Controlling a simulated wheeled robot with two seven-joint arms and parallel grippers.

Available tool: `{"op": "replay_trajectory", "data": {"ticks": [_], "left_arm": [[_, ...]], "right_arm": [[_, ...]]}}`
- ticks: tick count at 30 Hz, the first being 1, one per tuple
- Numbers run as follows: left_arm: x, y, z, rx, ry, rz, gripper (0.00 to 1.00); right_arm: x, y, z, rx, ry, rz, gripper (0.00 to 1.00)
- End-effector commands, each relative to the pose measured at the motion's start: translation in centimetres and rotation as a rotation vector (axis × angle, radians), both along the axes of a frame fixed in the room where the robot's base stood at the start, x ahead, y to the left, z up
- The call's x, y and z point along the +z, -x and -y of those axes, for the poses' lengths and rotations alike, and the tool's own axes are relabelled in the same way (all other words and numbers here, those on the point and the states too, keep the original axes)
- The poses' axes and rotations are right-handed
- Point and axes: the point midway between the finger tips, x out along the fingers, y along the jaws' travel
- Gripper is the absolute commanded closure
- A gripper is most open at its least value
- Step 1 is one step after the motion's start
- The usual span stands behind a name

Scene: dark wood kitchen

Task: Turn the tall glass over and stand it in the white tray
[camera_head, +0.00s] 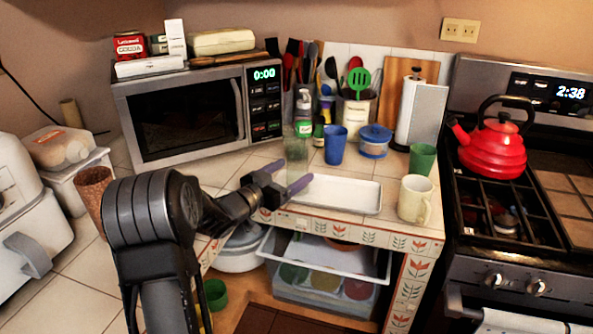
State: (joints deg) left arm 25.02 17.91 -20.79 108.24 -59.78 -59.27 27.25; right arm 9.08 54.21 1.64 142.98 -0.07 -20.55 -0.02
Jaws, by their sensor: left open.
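A tall, see-through greenish glass (297,152) stands on the tiled counter, just behind the left end of the white tray. The shallow rectangular white tray (345,194) lies near the counter's front edge and looks empty. My left gripper (287,177) reaches in from the left, its two purple fingers open and pointing towards the glass. The fingers lie close to the lower part of the glass and partly hide it. I cannot tell whether they touch it or which way up it is. My right gripper is not in view.
A microwave (190,112) is behind left. The stove with a red kettle (492,149) is on the right.

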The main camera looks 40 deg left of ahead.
Motion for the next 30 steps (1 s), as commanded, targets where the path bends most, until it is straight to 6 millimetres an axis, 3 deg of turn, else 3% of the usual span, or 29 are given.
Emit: {"op": "replay_trajectory", "data": {"ticks": [6, 10, 30], "left_arm": [[0.0, 3.6, -0.3, 0.002, -0.001, 0.002, 0.21], [0.0, 4.7, -0.4, 0.002, 0.000, 0.001, 0.21], [0.0, 4.8, -0.3, 0.000, 0.000, 0.001, 0.21]], "right_arm": [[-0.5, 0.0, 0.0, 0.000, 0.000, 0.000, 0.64], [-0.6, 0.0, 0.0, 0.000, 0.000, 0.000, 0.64], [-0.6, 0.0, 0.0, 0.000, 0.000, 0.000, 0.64]]}}
